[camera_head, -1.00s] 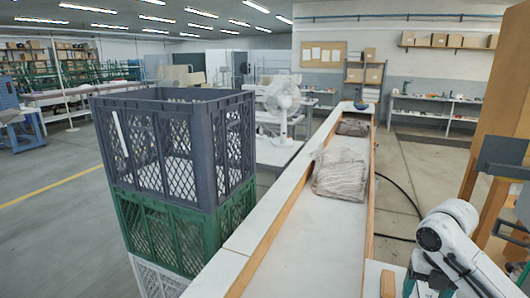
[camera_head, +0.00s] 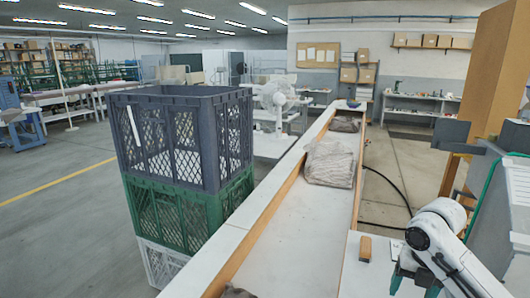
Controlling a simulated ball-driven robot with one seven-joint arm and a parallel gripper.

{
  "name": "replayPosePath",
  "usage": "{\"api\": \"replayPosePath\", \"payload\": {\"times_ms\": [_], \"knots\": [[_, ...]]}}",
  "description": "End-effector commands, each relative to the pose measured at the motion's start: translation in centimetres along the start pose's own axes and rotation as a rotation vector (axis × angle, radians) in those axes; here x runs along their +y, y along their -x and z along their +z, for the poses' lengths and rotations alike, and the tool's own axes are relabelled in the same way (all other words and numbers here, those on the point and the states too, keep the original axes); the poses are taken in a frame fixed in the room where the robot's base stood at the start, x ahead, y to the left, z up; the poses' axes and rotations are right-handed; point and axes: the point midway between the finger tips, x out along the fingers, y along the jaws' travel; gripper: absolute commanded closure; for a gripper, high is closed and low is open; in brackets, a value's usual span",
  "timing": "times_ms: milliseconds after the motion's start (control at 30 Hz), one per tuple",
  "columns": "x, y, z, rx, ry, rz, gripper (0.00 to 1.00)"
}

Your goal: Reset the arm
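My arm (camera_head: 440,243) shows at the lower right, beside the right wall of the long white trough. Dark green parts at its lower end (camera_head: 418,278) are cut off by the bottom edge of the picture. Nothing is visibly held.
Crates stand stacked at left: grey (camera_head: 180,140), green (camera_head: 170,210), white (camera_head: 160,262). Wrapped bundles (camera_head: 330,165) lie in the trough (camera_head: 290,235). A small brown block (camera_head: 365,248) sits near my arm. A grey machine (camera_head: 500,215) stands right; floor is open at left.

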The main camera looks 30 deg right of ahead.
Motion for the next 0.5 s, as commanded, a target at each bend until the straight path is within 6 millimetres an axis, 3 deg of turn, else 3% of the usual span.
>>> {"api": "replayPosePath", "payload": {"times_ms": [267,500], "knots": [[5.2,-0.4,-1.5,-0.014,-0.117,0.096,0.28],[11.7,-1.2,-4.6,0.009,-0.327,0.228,0.28]]}}
